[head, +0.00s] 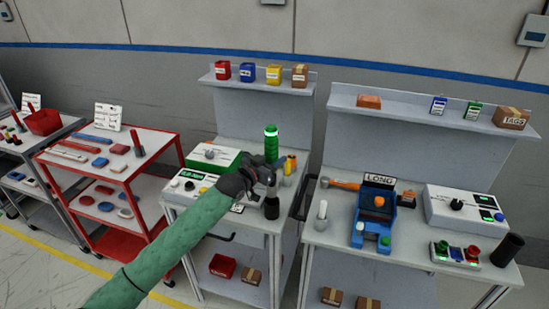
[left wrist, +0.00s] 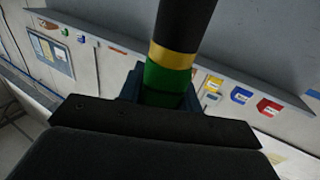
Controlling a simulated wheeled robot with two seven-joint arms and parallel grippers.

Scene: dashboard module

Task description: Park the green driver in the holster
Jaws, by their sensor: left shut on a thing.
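My left gripper (head: 262,180) is above the white middle bench, shut on the green driver. In the left wrist view the driver's green part (left wrist: 165,85) sits between the jaws, with a gold band and a black section beyond it. In the head view the gripper covers part of the driver. A ribbed green cylinder (head: 271,147) shows just above the jaws and a black piece (head: 271,208) just below. I cannot tell whether both belong to the driver. A dark open tube (head: 508,248) stands at the right bench's front right corner; I cannot tell if it is the holster. My right gripper is not in view.
A green-and-white case (head: 210,156) and yellow-orange items (head: 290,164) stand close to the gripper. The right bench holds a blue fixture (head: 374,225) marked LONG, a white box (head: 465,210) and a button panel (head: 455,254). A red cart (head: 105,160) stands left.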

